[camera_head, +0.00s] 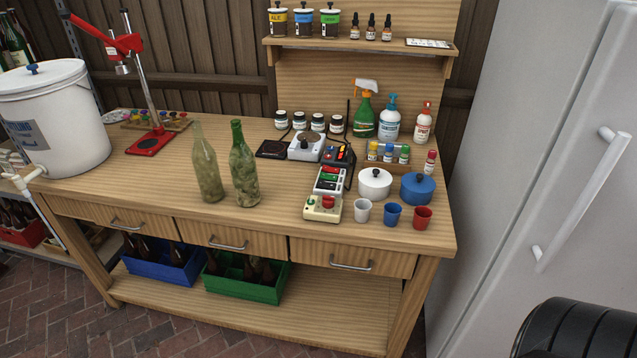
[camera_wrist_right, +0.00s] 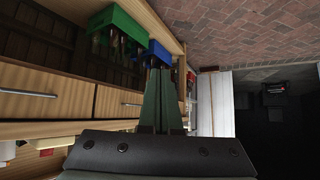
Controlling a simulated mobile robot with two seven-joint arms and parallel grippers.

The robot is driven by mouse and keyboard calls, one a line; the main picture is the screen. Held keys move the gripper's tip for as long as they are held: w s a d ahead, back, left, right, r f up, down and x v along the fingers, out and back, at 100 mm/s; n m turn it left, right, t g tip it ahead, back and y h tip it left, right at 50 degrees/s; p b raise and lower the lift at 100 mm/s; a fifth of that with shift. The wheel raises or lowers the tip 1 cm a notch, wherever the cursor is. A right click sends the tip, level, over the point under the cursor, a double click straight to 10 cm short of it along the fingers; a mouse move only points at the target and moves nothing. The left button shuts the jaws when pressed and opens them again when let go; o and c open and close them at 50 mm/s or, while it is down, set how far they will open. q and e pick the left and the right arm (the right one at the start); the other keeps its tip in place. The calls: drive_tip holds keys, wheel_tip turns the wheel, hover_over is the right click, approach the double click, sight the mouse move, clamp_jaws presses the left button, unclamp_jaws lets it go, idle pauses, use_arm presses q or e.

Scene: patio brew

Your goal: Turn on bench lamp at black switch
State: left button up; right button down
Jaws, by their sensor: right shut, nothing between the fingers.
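A narrow switch strip (camera_head: 328,181) with small dark, red and green parts lies on the wooden workbench, right of the middle. Which of its parts is the black switch is too small to tell. A cream box (camera_head: 322,208) with a green and a red knob sits at its front end. I cannot make out a bench lamp. My right gripper (camera_wrist_right: 160,130) shows in the right wrist view, its two dark green fingers together and empty. It is in front of the bench, apart from the switches. My left gripper is not in view.
Two green bottles (camera_head: 243,165) stand left of the strip. White (camera_head: 375,184) and blue (camera_head: 417,189) lidded pots and several small cups (camera_head: 392,215) stand right of it. A white fridge (camera_head: 545,130) stands at right. The bench's front left top is clear.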

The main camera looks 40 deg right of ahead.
drive_tip(key=w+d+r+m+t+h, duration=0.1)
drive_tip(key=w+d+r+m+h, duration=0.2)
drive_tip(key=w+d, duration=0.45)
drive_tip(key=w+d+r+m+t+h, duration=0.1)
drive_tip(key=w+d+r+m+h, duration=0.25)
drive_tip(key=w, duration=0.75)
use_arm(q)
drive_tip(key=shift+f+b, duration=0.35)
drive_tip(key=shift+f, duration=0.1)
use_arm(e)
drive_tip(key=w+d+r+m+h, duration=0.2)
drive_tip(key=w+d+r+h, duration=0.1)
drive_tip(key=r, duration=0.6)
drive_tip(key=w+d+r+m+h, duration=0.3)
drive_tip(key=w+d+r, duration=0.3)
drive_tip(key=r, duration=0.3)
drive_tip(key=shift+d+m+g, duration=0.3)
drive_tip(key=shift+d+m, duration=0.05)
drive_tip(key=shift+d, duration=0.15)
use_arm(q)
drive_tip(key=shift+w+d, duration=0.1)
use_arm(e)
drive_tip(key=shift+r, duration=0.1)
